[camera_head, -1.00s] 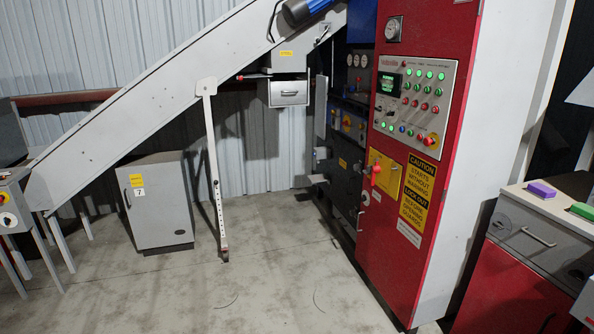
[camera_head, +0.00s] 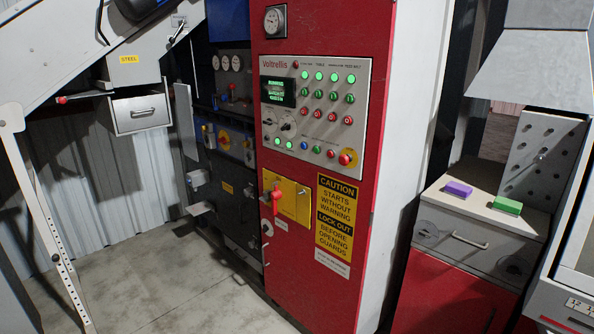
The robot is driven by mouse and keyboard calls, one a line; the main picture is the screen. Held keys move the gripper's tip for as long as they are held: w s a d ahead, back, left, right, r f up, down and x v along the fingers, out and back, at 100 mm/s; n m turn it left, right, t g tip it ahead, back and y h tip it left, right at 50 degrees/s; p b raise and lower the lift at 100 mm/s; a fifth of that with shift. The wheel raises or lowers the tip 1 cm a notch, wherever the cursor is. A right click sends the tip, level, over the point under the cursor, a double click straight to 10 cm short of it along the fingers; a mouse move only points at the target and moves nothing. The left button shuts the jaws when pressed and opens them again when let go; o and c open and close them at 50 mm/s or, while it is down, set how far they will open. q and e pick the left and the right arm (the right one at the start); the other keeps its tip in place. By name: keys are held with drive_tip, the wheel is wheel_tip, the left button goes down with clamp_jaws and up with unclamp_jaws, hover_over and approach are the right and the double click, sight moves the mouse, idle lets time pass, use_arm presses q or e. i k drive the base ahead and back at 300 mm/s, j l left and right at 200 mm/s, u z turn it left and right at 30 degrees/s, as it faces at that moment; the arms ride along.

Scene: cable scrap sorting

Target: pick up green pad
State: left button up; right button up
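The green pad (camera_head: 507,206) is a small flat block. It lies on the light top of a cabinet (camera_head: 482,183) at the right of the head view, close to the right end of that top. A purple pad (camera_head: 458,189) lies to its left, a small gap apart. Neither of my grippers shows in this view, so nothing is seen touching the green pad.
A tall red control cabinet (camera_head: 315,240) with lit buttons stands left of the pads. The pad cabinet has a grey drawer (camera_head: 470,240) and red front. A grey hood (camera_head: 540,65) and perforated panel (camera_head: 545,150) stand behind. Concrete floor (camera_head: 190,305) is clear at lower left.

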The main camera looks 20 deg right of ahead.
sight(506, 206)
drive_tip(key=i+l+z, duration=0.3)
drive_tip(key=i+z, duration=0.65)
drive_tip(key=i, duration=0.3)
